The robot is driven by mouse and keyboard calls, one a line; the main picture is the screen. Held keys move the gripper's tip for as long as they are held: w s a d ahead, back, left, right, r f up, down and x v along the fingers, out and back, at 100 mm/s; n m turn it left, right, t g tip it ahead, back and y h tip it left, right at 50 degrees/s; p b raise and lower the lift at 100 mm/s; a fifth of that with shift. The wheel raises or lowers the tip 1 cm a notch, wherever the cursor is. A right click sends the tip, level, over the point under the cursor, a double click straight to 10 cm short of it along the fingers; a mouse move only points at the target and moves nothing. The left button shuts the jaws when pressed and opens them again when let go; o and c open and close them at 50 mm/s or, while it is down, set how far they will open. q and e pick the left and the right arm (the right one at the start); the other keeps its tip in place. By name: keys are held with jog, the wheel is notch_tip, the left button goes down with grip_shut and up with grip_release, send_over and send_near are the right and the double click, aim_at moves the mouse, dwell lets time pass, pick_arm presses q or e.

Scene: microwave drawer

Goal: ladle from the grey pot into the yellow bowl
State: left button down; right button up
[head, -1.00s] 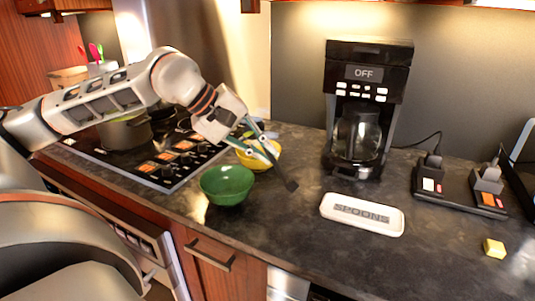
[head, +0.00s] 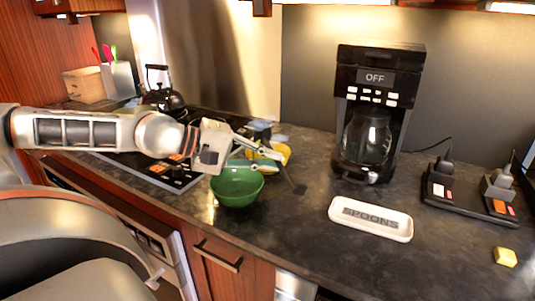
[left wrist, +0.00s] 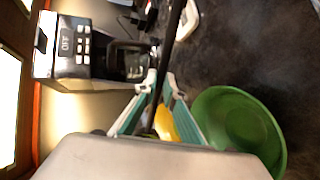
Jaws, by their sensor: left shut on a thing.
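My left gripper (head: 270,158) is shut on a thin dark handle, seemingly the ladle (head: 299,188). One dark end points down and right over the counter. In the left wrist view the dark shaft (left wrist: 172,42) runs between the teal-and-white fingers. The yellow bowl (head: 285,152) is on the counter just behind my gripper and partly hidden by it. A yellow patch of it shows between the fingers in the left wrist view (left wrist: 166,124). The grey pot is hidden behind my left arm. My right gripper is out of view.
A green bowl (head: 237,188) stands just in front of my left gripper. A black coffee maker (head: 375,115), a white spoon rest (head: 371,219) and a yellow block (head: 505,257) are to the right. A black kettle (head: 163,98) stands behind my arm.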

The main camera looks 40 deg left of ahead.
pick_arm(q)
jog(key=shift+a+f+t+b, duration=0.15)
jog(key=shift+f+t+b, duration=0.2)
jog(key=shift+b, duration=0.3)
jog(key=shift+t+h+b, duration=0.25)
jog(key=shift+h+b, duration=0.05)
jog(key=shift+b, duration=0.05)
jog(key=f+t+h+b, duration=0.1)
jog(key=t+b, duration=0.1)
jog(key=b, duration=0.5)
jog(key=shift+s+f+b, duration=0.1)
jog(key=shift+b, duration=0.2)
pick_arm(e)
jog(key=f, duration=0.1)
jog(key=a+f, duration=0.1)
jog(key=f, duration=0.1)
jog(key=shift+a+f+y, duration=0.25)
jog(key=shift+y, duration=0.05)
pick_arm(q)
jog(key=shift+s+r, duration=0.15)
jog(key=shift+r, duration=0.1)
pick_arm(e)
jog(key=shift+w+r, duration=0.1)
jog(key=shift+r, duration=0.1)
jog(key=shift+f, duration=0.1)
